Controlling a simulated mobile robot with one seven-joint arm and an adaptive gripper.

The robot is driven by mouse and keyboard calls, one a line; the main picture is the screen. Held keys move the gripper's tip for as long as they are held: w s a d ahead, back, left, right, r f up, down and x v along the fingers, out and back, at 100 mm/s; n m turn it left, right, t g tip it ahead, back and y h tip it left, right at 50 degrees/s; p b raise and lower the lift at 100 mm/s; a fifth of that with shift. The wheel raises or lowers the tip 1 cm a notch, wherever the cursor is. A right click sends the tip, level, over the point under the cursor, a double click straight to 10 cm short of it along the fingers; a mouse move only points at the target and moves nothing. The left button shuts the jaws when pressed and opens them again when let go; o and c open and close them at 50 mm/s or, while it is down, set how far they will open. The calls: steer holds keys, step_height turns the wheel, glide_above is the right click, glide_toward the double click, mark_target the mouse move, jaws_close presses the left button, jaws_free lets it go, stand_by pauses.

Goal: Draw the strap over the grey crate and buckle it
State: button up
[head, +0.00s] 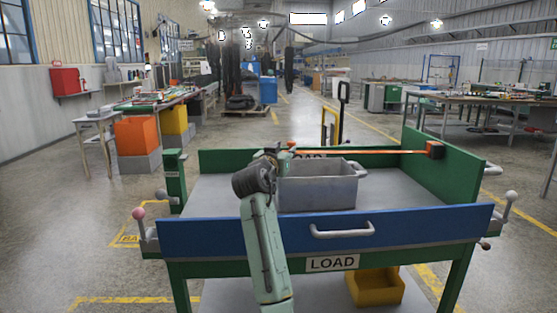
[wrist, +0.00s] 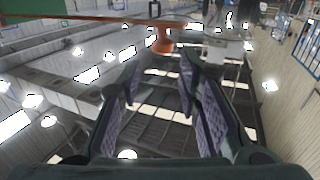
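The grey crate (head: 318,188) stands on the cart's deck, partly hidden by my arm at its left. The orange strap (head: 370,152) runs from a black-and-orange reel (head: 434,149) on the cart's right wall across to near my gripper (head: 274,152). An orange end piece (head: 291,145) shows beside the gripper there. In the wrist view my fingers (wrist: 160,68) are apart with nothing visible between them. The orange end piece (wrist: 164,44) is just beyond the fingertips, below the strap (wrist: 100,19). A green post (head: 174,180) stands at the cart's left; I cannot make out a buckle.
The blue front board (head: 420,226) with a handle (head: 343,231) and the green right wall (head: 425,180) edge the deck. Knobbed levers stand at the left (head: 138,214) and right (head: 510,196) corners. A yellow bin (head: 376,288) sits underneath. The deck left of the crate looks clear.

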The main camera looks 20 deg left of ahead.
steer(key=s+b, duration=0.1)
steer(key=s, duration=0.4)
steer(key=shift+a, duration=0.1)
stand_by(0.3)
steer(key=shift+o, duration=0.3)
